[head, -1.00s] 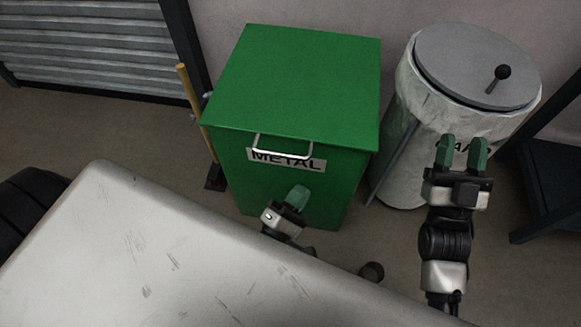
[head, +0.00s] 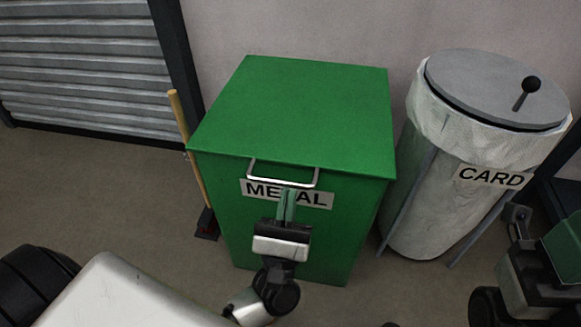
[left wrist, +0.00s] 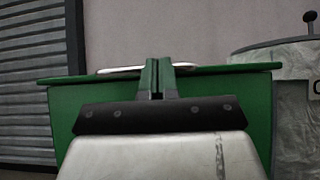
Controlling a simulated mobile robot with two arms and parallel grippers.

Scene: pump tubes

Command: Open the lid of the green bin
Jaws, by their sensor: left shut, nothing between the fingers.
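The green bin (head: 285,225) stands against the wall with a METAL label on its front. Its flat green lid (head: 295,108) is closed. A metal loop handle (head: 284,183) sticks out from the lid's front edge. My left gripper (head: 287,193) is shut and empty, pointing up in front of the label, with its tips just below the handle bar. In the left wrist view the fingertips (left wrist: 160,62) reach about lid-edge height, beside the pale handle (left wrist: 118,71); contact cannot be told. My right gripper (head: 562,248) is cut off at the right edge, its jaws unclear.
A pale round CARD bin (head: 455,140) with a grey knobbed lid stands close to the right. A wooden-handled broom (head: 187,145) stands left of the green bin. A grey shutter (head: 85,70) is at the left.

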